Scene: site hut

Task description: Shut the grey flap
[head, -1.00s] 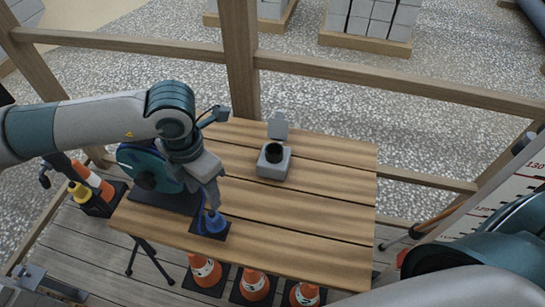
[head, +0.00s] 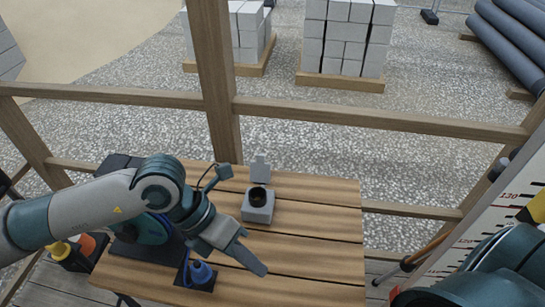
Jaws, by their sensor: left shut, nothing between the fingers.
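The grey flap (head: 260,169) stands upright, open, at the back of a small grey box (head: 259,214) on the wooden table. The box has a round dark opening in its top. My left gripper (head: 262,269) is shut and empty. In the picture it is below the box, over the table's front part, and apart from the box and flap. My right gripper is not in view; only part of my right arm shows at the lower right.
A blue bottle-like object (head: 201,272) stands on a dark base left of my left gripper. The wooden table (head: 320,235) is clear to the right of the box. A wooden railing (head: 380,119) runs behind it, and a white numbered board (head: 487,218) stands at the right.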

